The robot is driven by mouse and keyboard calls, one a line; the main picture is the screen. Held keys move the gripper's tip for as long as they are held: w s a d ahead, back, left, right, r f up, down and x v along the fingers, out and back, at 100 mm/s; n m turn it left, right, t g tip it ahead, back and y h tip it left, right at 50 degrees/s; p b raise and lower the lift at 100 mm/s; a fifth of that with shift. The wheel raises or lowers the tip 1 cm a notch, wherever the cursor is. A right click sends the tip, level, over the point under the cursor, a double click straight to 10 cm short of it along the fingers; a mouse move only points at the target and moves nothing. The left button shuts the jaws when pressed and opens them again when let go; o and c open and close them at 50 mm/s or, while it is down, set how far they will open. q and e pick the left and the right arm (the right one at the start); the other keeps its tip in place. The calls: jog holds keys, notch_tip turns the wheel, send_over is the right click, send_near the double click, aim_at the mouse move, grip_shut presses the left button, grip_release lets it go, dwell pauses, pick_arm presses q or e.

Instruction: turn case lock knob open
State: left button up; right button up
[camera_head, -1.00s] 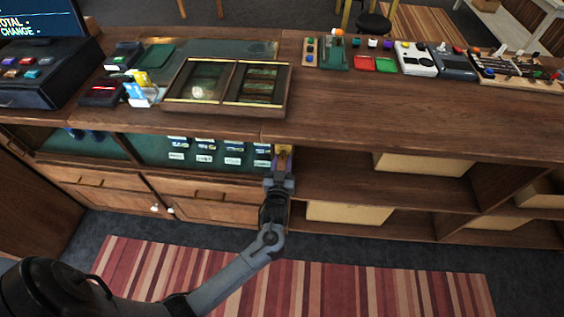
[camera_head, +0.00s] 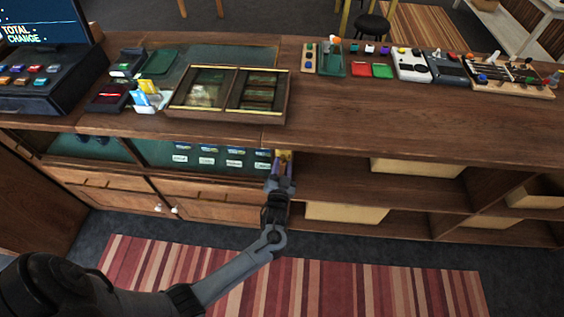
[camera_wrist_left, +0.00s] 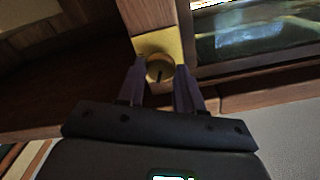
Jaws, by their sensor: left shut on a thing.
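The case lock knob (camera_wrist_left: 160,68) is a round brass knob with a dark slot, set on a brass plate (camera_wrist_left: 160,42) on a wooden post. In the wrist view the slot stands close to upright. My left gripper (camera_wrist_left: 163,72) has a finger on each side of the knob and is shut on it. In the head view the left gripper (camera_head: 281,172) is at the front of the counter, beside the glass case (camera_head: 150,149), and hides the knob; a bit of brass plate shows above it. My right gripper is in neither view.
Open shelves with cardboard boxes (camera_head: 345,213) lie to the right of the post. Drawers and cupboard doors (camera_head: 190,209) are below the case. A framed tray (camera_head: 238,116) and small goods stand on the counter (camera_head: 400,125). A striped rug (camera_head: 330,290) covers the floor.

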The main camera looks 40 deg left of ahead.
pick_arm(q)
jog(key=m+p, duration=0.2)
jog(key=m, duration=0.1)
jog(key=shift+r, duration=0.2)
jog(key=m+p, duration=0.2)
jog(key=m, duration=0.1)
jog(key=shift+w+f+m, duration=0.1)
jog(key=shift+m, duration=0.2)
jog(key=m+p, duration=0.1)
jog(key=m, duration=0.2)
jog(key=shift+d+f+p, duration=0.1)
jog(key=shift+p, duration=0.2)
jog(key=shift+f+m+p, duration=0.15)
jog(key=shift+m+p, duration=0.35)
jog(key=shift+m, duration=1.1)
jog(key=o, duration=1)
